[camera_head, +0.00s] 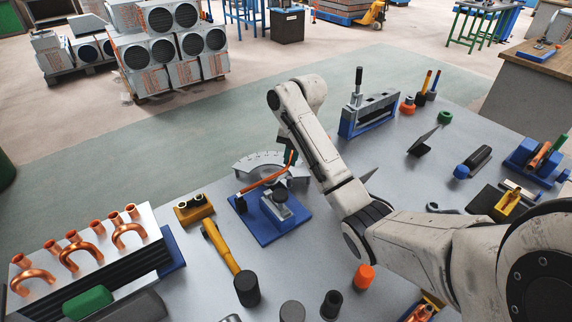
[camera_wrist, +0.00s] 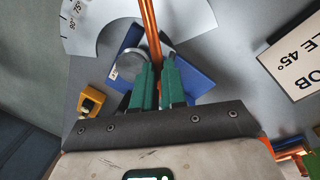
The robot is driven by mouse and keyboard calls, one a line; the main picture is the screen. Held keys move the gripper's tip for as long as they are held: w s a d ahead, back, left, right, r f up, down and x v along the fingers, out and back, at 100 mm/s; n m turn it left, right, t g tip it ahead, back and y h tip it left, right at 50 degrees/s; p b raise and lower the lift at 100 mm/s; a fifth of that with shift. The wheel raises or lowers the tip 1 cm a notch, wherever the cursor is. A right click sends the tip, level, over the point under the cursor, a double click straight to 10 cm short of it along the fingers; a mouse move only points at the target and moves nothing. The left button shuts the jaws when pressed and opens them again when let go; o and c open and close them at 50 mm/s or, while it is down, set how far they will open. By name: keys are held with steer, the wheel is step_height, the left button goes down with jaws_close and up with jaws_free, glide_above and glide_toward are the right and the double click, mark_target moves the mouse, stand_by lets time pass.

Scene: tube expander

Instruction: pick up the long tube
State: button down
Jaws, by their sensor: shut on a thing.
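The long tube is a thin copper tube; in the head view (camera_head: 262,183) it slants down to the left from my gripper, above the blue-based bench tool (camera_head: 263,232). In the wrist view the copper tube (camera_wrist: 150,28) runs up from between the green fingers. My gripper (camera_head: 291,160) is shut on the tube; in the wrist view its green fingers (camera_wrist: 158,72) stand close together around it. The arm hides part of the gripper in the head view. I cannot tell whether the tube's far end touches the blue-based tool.
A grey angle scale (camera_head: 250,163) lies behind the blue base. A yellow-handled mallet (camera_head: 221,248) and a yellow block (camera_head: 193,209) are to the left. A rack of copper bends (camera_head: 150,218) stands front left. A blue-and-grey fixture (camera_head: 368,113) stands behind my arm.

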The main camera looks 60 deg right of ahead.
steer(key=s+a+r+p, duration=0.3)
steer(key=s+r+p, duration=0.3)
steer(key=s, duration=0.5)
steer(key=shift+s+a+r+p, duration=0.15)
steer(key=shift+s+r+p, duration=0.2)
steer(key=shift+r, duration=0.55)
